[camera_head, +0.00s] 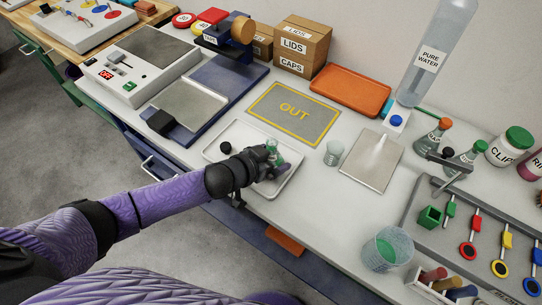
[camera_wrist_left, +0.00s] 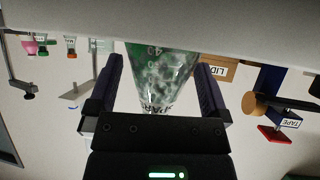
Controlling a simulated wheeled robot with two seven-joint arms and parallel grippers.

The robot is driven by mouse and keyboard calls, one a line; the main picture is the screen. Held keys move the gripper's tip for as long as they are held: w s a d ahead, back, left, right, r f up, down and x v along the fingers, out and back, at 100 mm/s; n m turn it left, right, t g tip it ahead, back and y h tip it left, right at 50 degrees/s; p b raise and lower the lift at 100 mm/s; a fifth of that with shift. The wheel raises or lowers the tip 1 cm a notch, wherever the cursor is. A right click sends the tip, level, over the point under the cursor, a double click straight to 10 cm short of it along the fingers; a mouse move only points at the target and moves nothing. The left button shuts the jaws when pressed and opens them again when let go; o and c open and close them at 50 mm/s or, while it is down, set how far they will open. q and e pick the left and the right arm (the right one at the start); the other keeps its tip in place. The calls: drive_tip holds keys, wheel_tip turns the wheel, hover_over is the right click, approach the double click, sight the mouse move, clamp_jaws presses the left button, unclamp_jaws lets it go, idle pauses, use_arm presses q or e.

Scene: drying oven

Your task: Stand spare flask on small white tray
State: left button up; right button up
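In the left wrist view, the flask (camera_wrist_left: 163,75) stands between the two fingers of my left gripper (camera_wrist_left: 160,75), with graduation marks and a partly hidden label. The fingers lie close to its walls, but I cannot tell whether they press on it. Whether its base touches the tray is hidden. My right gripper is not in view.
A black round piece (camera_head: 225,147) lies on the tray. Behind are a grey OUT mat (camera_head: 275,125) and an orange tray (camera_head: 352,90). A clear beaker (camera_head: 333,153) and a grey plate (camera_head: 357,173) stand to the right. The table's front edge is close below the tray.

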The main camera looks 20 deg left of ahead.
use_arm(q)
drive_tip(key=shift+s+a+r, duration=0.1)
drive_tip(key=shift+s+r, duration=0.05)
drive_tip(key=shift+r, duration=0.15)
drive_tip(key=p+v, duration=0.4)
drive_tip(key=v, duration=0.8)
drive_tip(key=s+a+f+n+g+y, duration=0.1)
drive_tip(key=s+a+f+y, duration=0.15)
drive_tip(key=f, duration=0.45)
drive_tip(key=s+a+f+n+g+y, duration=0.1)
drive_tip(key=s+a+f+y, duration=0.1)
drive_tip(key=a+f, duration=0.35)
drive_tip(key=s+d+f+g, duration=0.2)
drive_tip(key=s+f, duration=0.3)
drive_tip(key=s, duration=0.3)
drive_tip(key=s+d+f+g+y, duration=0.1)
drive_tip(key=s+d+f+g, duration=0.1)
drive_tip(key=s, duration=0.6)
drive_tip(key=s+d+f+n+g, duration=0.1)
drive_tip(key=s+f+g, duration=0.2)
drive_tip(key=s+f, duration=0.4)
drive_tip(key=shift+s+d+f+g+y, duration=0.3)
drive_tip(key=shift+s+d+f+y, duration=0.1)
drive_tip(key=shift+s, duration=0.55)
